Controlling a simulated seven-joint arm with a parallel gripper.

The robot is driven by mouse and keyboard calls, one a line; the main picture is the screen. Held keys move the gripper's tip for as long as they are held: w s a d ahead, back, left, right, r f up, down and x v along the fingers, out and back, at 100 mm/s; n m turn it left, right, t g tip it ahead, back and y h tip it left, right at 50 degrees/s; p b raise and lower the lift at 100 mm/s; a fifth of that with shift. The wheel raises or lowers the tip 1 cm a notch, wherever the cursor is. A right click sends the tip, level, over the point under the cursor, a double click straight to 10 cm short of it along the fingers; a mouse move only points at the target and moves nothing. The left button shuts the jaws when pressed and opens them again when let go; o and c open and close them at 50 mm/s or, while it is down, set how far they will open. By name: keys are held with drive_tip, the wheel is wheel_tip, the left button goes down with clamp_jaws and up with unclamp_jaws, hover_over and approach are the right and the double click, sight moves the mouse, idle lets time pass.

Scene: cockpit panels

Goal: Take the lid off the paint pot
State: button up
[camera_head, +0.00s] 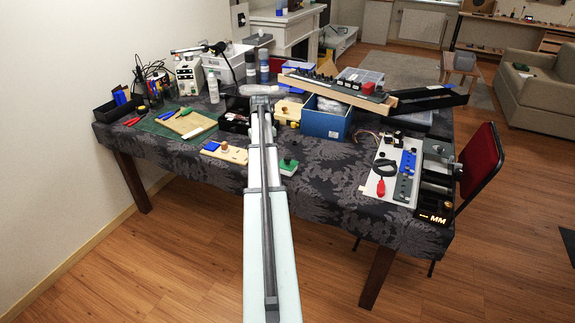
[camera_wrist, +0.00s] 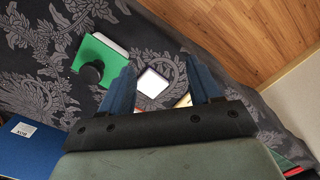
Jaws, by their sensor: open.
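A small white pot with a green lid (camera_wrist: 102,57) and a dark round knob (camera_wrist: 91,73) stands left of my gripper in the wrist view. I take it to be the paint pot; the green lid sits on it. It also shows in the head view, where the lidded pot (camera_head: 288,166) is just right of my arm near the table's front edge. My gripper (camera_wrist: 160,68) is open, its two blue fingers apart and not touching the pot. A small white square thing with a dark border (camera_wrist: 153,83) shows between the fingers. My arm hides the gripper's fingers in the head view.
A blue box (camera_head: 325,120) stands behind the pot, with a long tray (camera_head: 340,88) across it. A white panel with tools (camera_head: 375,190) is at the right. Patterned cloth around the pot's front is clear.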

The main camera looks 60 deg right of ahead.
drive_tip(key=m, duration=0.1)
approach(287, 157)
drive_tip(key=shift+h, duration=0.3)
drive_tip(key=f, duration=1)
drive_tip(key=shift+s+a+f, duration=0.2)
drive_tip(key=shift+s+a, duration=0.1)
drive_tip(key=c, duration=1.1)
drive_tip(key=shift+c, duration=0.2)
